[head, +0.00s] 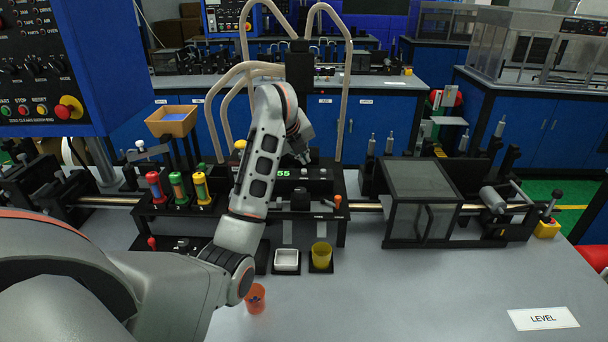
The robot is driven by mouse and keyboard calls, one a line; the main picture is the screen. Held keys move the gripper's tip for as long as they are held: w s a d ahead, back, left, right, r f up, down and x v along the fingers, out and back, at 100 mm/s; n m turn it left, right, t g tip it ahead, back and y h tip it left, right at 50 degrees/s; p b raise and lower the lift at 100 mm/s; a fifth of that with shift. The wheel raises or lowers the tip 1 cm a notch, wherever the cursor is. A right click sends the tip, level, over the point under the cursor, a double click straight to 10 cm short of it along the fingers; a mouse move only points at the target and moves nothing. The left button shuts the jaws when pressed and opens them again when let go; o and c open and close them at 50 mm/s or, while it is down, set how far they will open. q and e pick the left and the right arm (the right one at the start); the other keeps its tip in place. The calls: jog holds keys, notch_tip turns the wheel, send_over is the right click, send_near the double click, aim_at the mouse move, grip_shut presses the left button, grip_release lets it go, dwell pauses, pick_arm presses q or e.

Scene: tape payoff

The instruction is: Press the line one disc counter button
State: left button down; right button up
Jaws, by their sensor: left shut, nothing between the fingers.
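The counter unit (318,186) is a dark box in the middle of the bench, with a lit green display (283,173) that seems to read 55. My left arm comes in from the left and crosses in front of the unit's left part. My left gripper (304,158) is shut and empty, pointing down at the top of the unit near its back. I cannot tell whether the fingertips touch it. The disc counter button cannot be made out; the arm and gripper hide part of the unit. My right gripper is not in view.
A dark-framed clear box (420,195) stands right. Beige hoses (343,90) arch behind. The bench's front right is mostly clear.

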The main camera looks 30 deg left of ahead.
pick_arm(q)
jog(key=shift+f, duration=0.15)
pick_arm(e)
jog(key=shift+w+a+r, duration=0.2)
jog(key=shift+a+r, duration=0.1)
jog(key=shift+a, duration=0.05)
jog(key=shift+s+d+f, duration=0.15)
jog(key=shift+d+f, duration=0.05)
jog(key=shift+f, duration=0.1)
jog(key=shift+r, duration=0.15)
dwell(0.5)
pick_arm(q)
jog(key=shift+f, duration=0.15)
jog(key=shift+f+b, duration=0.3)
jog(key=shift+b, duration=0.05)
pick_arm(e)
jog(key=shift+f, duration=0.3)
pick_arm(q)
jog(key=shift+f+b, duration=0.3)
jog(key=shift+f, duration=0.15)
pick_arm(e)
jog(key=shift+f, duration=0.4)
pick_arm(q)
jog(key=shift+r, duration=0.1)
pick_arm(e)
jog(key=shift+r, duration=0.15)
pick_arm(q)
jog(key=shift+r+p, duration=0.8)
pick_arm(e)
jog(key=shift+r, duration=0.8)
